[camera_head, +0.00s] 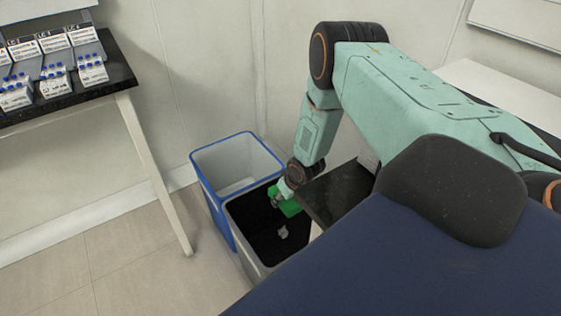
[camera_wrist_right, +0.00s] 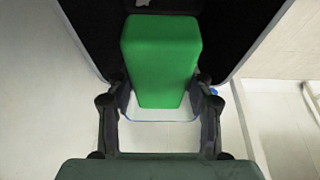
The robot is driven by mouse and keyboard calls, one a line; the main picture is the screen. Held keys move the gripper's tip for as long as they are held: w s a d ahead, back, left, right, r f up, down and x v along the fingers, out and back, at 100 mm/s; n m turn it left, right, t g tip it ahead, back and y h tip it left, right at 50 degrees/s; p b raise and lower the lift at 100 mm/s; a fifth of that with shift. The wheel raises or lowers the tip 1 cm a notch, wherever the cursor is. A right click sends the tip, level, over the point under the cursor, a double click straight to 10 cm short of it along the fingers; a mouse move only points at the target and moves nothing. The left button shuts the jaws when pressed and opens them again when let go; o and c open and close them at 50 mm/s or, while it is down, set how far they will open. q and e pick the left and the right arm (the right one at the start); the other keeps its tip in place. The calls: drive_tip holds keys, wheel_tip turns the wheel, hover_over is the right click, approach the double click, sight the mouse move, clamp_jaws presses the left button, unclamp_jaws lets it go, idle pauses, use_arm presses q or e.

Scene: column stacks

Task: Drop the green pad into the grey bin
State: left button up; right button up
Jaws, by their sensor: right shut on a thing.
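The green pad (camera_head: 287,205) is at my right gripper (camera_head: 279,197) in the head view, over the opening of the grey bin (camera_head: 241,241). In the right wrist view the green pad (camera_wrist_right: 160,60) is a green block between the two fingers of my right gripper (camera_wrist_right: 160,92), which is shut on it. The grey bin has a dark inside, with a small grey scrap (camera_head: 283,232) in it. Part of the grey bin is hidden by my body and by a dark tabletop. My left gripper is not in view.
A blue-rimmed white bin (camera_head: 236,163) stands directly behind the grey bin. A dark tabletop (camera_head: 335,195) lies just right of the grey bin. At the left a dark-topped table (camera_head: 115,70) holds several labelled boxes. The tiled floor between is clear.

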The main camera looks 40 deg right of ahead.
wheel_tip(320, 180, down, 2)
drive_tip(key=shift+d+f+b, duration=0.15)
drive_tip(key=shift+f+b, duration=0.1)
drive_tip(key=shift+b, duration=0.4)
drive_tip(key=shift+r, duration=0.1)
drive_tip(key=shift+r, duration=0.1)
drive_tip(key=o, duration=1.1)
drive_tip(key=shift+r, duration=4.9)
